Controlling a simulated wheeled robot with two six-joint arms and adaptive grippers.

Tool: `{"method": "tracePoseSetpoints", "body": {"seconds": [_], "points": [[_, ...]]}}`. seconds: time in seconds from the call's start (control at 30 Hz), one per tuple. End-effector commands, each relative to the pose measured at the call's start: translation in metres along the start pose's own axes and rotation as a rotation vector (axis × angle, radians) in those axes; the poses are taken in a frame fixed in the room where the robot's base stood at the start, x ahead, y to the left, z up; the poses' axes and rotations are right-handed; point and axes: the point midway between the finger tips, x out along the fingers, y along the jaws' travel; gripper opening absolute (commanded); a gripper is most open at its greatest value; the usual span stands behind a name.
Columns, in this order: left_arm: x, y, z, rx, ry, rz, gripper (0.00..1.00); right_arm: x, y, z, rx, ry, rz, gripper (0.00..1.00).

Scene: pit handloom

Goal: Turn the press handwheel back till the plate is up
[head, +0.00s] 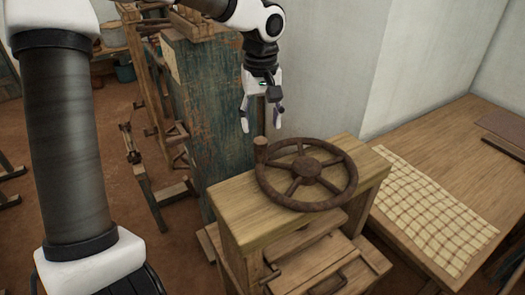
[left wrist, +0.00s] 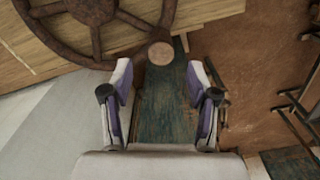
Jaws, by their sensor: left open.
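The brown press handwheel (head: 306,168) lies flat on top of the wooden press (head: 232,212), with an upright knob (head: 261,150) on its rim at the left. My left gripper (head: 262,126) points down, open and empty, just above the knob. In the left wrist view, the round top of the knob (left wrist: 161,53) shows between and just beyond the open fingers, with a gap on both sides. Part of the handwheel (left wrist: 93,10) also shows there. I cannot make out the press plate; the top beam hides what is below it. My right gripper is not in view.
A tall post with worn blue-green paint (head: 205,110) stands behind and left of the press. A wooden table (head: 470,170) with a checked cloth (head: 430,205) is at the right. A pale wall is behind.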

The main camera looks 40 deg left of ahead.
Motion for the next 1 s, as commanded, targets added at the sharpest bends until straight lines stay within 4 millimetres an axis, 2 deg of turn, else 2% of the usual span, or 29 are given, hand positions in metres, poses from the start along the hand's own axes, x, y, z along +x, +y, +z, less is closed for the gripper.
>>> {"method": "tracePoseSetpoints", "body": {"seconds": [0.03,0.07,0.17,0.5,0.6,0.8,0.87,0.9,0.97,1.0], "points": [[0.009,0.0,0.0,0.0,0.0,0.0,0.6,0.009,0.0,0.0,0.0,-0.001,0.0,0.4],[0.011,0.0,0.0,0.0,0.0,0.0,0.6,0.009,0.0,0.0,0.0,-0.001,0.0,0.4],[0.018,0.0,0.0,0.0,-0.001,-0.002,0.6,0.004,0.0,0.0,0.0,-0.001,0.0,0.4],[0.076,0.0,0.0,0.001,-0.003,-0.001,0.6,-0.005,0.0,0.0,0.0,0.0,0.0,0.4],[0.084,0.0,0.001,0.001,-0.002,0.0,0.6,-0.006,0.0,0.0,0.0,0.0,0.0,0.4],[0.085,0.0,0.0,0.001,-0.001,0.001,0.6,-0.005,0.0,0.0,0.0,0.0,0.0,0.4],[0.085,0.0,0.0,0.001,-0.001,0.001,0.42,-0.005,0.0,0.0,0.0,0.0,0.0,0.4],[0.085,0.0,0.0,0.001,-0.001,0.001,0.28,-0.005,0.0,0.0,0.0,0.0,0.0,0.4],[0.085,0.0,0.0,0.001,-0.001,0.001,0.07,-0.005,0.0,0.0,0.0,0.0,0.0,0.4],[0.085,0.0,0.0,0.001,-0.001,0.001,0.0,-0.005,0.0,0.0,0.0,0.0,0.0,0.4]]}}
